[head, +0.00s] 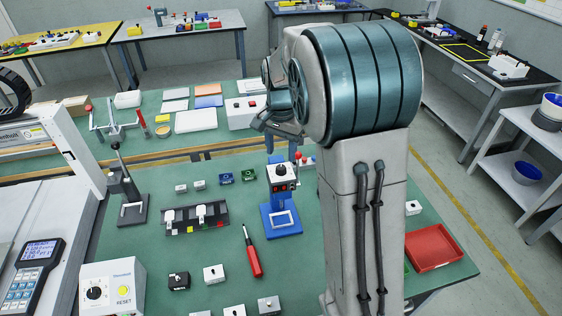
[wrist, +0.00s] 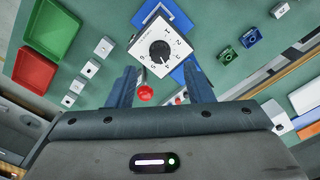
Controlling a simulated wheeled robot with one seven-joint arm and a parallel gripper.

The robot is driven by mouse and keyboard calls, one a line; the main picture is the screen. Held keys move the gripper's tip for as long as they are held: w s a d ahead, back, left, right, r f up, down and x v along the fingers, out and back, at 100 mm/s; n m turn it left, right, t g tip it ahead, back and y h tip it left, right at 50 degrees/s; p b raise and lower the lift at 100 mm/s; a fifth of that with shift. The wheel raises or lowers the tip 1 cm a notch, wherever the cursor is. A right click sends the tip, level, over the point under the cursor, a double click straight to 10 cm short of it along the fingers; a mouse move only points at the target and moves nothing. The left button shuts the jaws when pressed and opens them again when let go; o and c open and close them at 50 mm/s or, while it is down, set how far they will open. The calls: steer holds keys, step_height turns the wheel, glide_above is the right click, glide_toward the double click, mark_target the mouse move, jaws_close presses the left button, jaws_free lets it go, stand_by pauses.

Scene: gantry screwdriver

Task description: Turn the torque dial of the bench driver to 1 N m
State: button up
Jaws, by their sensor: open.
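The bench driver (head: 281,189) stands on the green table, with a blue base and column and a pale head. Its torque dial (wrist: 160,52) is a black round knob on a white numbered face in the wrist view; the numbers 1 and 2 are at the upper right. The pointer's exact setting is too small to read surely. My gripper (wrist: 160,90) is open, its two fingers apart and empty, with the dial ahead of the gap between them. In the head view my gripper (head: 284,142) is just above and behind the driver head, partly hidden by my arm.
A red ball-shaped knob (wrist: 146,93) shows between my fingers. A red-handled screwdriver (head: 252,252) and a black fixture strip (head: 195,219) lie left of the driver. A red tray (head: 434,247) is at right. Small blue and green blocks (head: 227,179) stand close left.

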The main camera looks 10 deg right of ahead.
mark_target(281, 167)
steer(key=shift+f, duration=2.65)
steer(key=c, duration=1)
